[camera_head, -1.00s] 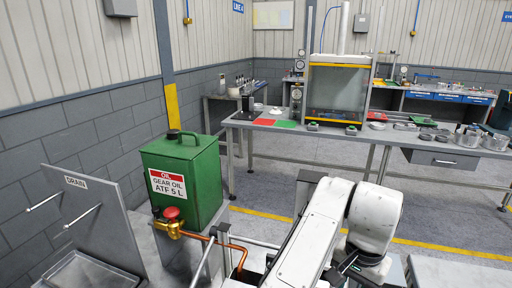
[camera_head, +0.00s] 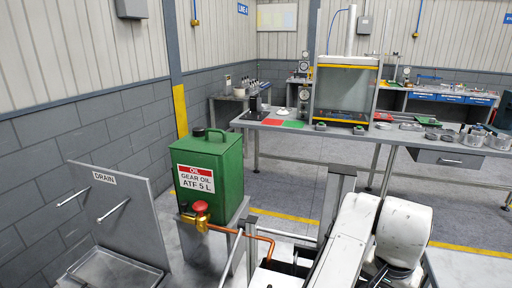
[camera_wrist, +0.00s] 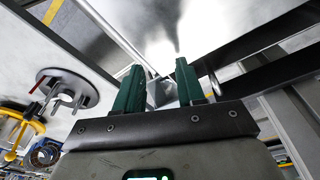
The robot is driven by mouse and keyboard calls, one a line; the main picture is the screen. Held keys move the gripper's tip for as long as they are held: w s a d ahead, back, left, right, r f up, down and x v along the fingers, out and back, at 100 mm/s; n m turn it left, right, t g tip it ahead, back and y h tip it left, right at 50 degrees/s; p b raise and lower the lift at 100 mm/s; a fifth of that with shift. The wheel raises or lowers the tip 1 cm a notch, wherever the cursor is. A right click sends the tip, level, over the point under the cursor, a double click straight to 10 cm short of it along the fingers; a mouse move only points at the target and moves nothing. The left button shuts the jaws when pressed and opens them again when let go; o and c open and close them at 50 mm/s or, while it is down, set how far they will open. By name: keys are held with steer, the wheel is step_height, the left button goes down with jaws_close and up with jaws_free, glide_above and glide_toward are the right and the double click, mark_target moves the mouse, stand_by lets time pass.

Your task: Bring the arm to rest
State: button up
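My white arm (camera_head: 350,245) shows at the bottom right of the head view, folded low in front of the body. My gripper is hidden in the head view. In the wrist view my gripper (camera_wrist: 160,72) shows two green fingers standing apart with a gap between them. A small grey shape shows in the gap, seemingly beyond the fingers, and nothing appears gripped.
A green gear oil can (camera_head: 208,168) with a red-knobbed tap stands left of my arm. A grey drain panel (camera_head: 115,210) and tray are further left. A workbench (camera_head: 375,137) with a glazed cabinet (camera_head: 345,92) stands behind. Floor between is clear.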

steer(key=s+d+f+n+t+h, duration=0.1)
steer(key=s+d+f+n+h, duration=0.1)
steer(key=s+d+f, duration=0.4)
steer(key=s+d+f+n+t+h, duration=0.1)
steer(key=s+d+f+n, duration=0.1)
steer(key=s+d, duration=0.35)
steer(key=s+a+f+n+y, duration=0.1)
steer(key=s+a+f, duration=0.2)
steer(key=s, duration=0.2)
steer(key=s+a+f+n+g+y, duration=0.1)
steer(key=s+a+f, duration=0.2)
steer(key=s, duration=0.3)
steer(key=s+a+f+n+y, duration=0.2)
steer(key=s+a+f, duration=0.2)
steer(key=s, duration=0.2)
steer(key=shift+s+f+g, duration=0.25)
steer(key=shift+f+g, duration=0.1)
steer(key=shift+g, duration=0.05)
